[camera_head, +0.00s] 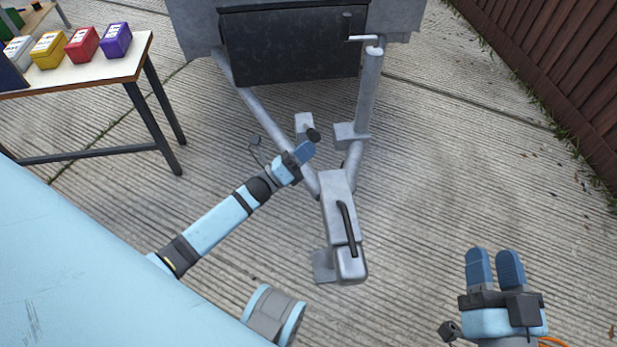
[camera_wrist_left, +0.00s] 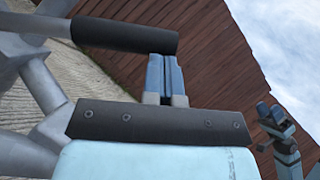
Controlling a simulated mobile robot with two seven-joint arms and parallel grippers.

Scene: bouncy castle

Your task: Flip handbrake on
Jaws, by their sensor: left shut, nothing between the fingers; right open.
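The handbrake lever on the grey trailer drawbar ends in a black grip (camera_head: 313,135), seen nearly end-on in the head view. In the left wrist view the black grip (camera_wrist_left: 125,35) lies across the top, with a grey rod running off to the left. My left gripper (camera_head: 306,150) is shut and empty, its fingertips close beside the grip. In the left wrist view its fingers (camera_wrist_left: 165,62) overlap the grip's right end; whether they touch it I cannot tell. My right gripper (camera_head: 494,252) is open and empty over the paving at the lower right.
The grey coupling head (camera_head: 351,265) with a black handle (camera_head: 347,228) stands in front of the drawbar. A crank post (camera_head: 368,90) rises at its right. A table (camera_head: 125,65) with coloured boxes is at upper left, a wooden fence (camera_head: 560,60) at upper right. Paving at right is clear.

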